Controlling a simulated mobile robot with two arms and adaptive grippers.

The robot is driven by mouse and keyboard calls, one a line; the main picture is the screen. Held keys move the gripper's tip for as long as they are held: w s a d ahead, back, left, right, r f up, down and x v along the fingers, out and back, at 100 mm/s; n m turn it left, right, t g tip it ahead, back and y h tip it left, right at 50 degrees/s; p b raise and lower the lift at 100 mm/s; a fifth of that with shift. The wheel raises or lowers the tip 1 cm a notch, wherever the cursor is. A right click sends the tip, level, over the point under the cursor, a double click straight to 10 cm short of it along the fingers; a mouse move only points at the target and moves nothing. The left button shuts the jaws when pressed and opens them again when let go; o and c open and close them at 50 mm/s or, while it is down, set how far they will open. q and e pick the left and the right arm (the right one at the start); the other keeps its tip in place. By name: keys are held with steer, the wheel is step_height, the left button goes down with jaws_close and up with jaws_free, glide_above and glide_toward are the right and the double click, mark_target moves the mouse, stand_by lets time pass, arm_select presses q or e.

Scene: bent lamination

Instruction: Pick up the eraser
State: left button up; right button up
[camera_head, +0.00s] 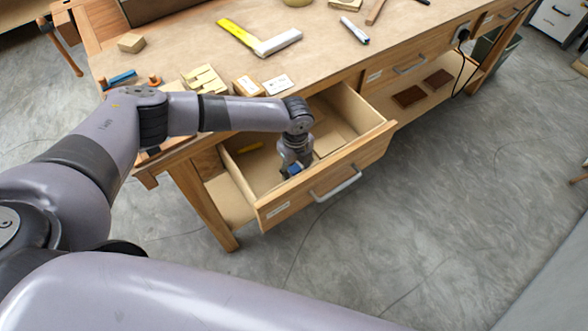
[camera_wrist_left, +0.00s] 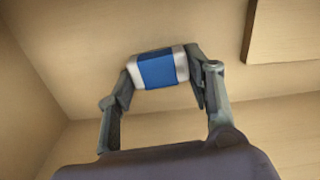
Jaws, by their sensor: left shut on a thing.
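The eraser (camera_wrist_left: 158,68) is a small block with a blue sleeve and whitish ends. In the left wrist view it sits between the two fingertips of my left gripper (camera_wrist_left: 160,75), which is shut on it. In the head view my left gripper (camera_head: 292,168) reaches down into the open drawer (camera_head: 285,208), and a bit of the blue of the eraser shows at its tip. I cannot tell whether the eraser touches the drawer floor. My right gripper is not in view.
The workbench top (camera_head: 190,45) above carries a yellow-and-white tool (camera_head: 262,42), a marker (camera_head: 354,31) and small blocks. The drawer walls stand close around my left gripper.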

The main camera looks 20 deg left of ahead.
mark_target(295, 170)
arm_select(q)
steer(key=shift+c, duration=0.5)
steer(key=shift+r, duration=0.25)
step_height(295, 170, up, 20)
steer(key=shift+f+b, duration=0.25)
steer(key=shift+b, duration=0.1)
steer(key=o, duration=0.6)
steer(key=c, duration=0.5)
